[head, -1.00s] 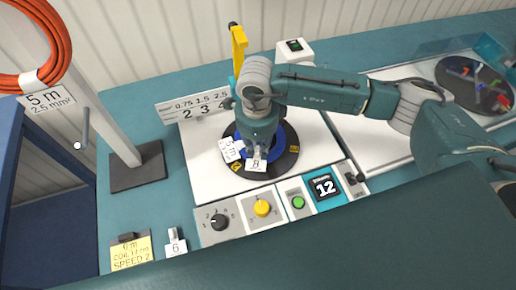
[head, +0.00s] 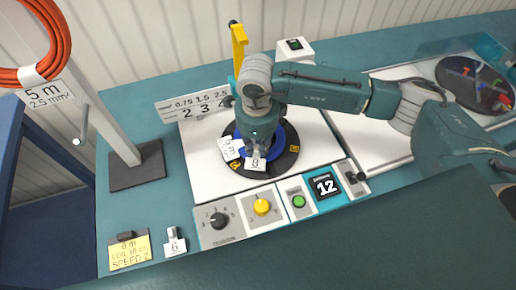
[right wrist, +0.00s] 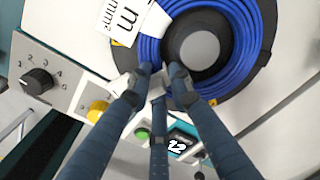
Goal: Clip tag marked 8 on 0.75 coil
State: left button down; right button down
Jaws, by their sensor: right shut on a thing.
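The blue coil (head: 286,134) lies on a round dark winder plate (head: 290,160). It also fills the top of the right wrist view (right wrist: 246,58). A white label (head: 230,148) reading "5 m" hangs at its left side; its size marking is not readable. My right gripper (head: 256,150) points down at the coil's near edge, shut on the small white tag marked 8 (head: 255,165). In the right wrist view the fingers (right wrist: 160,78) close around the tag, which is mostly hidden, beside the coil. My left gripper is not in view.
A control panel (head: 236,214) with knobs and a display reading 12 lies in front. A tag marked 6 (head: 175,247) and a yellow note (head: 130,250) lie at the left front. An orange coil (head: 62,40) hangs upper left. A size sign (head: 192,108) stands behind.

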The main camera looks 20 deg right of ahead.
jog(key=shift+s+d+f+b, duration=0.1)
jog(key=shift+s+f+b, duration=0.15)
jog(key=shift+f, duration=0.3)
jog(key=shift+s+f+b, duration=0.1)
jog(key=shift+s+f, duration=0.2)
jog(key=shift+f, duration=0.25)
jog(key=c, duration=1.5)
grip_release()
jog(key=shift+w+f, duration=0.2)
jog(key=shift+w, duration=0.2)
jog(key=shift+d, duration=0.1)
jog(key=shift+s, duration=0.15)
jog(key=o, duration=0.7)
jog(key=shift+g, duration=0.3)
jog(key=shift+o, duration=0.2)
jog(key=shift+d, duration=0.1)
jog(key=shift+w+r, duration=0.25)
jog(key=shift+r, duration=0.05)
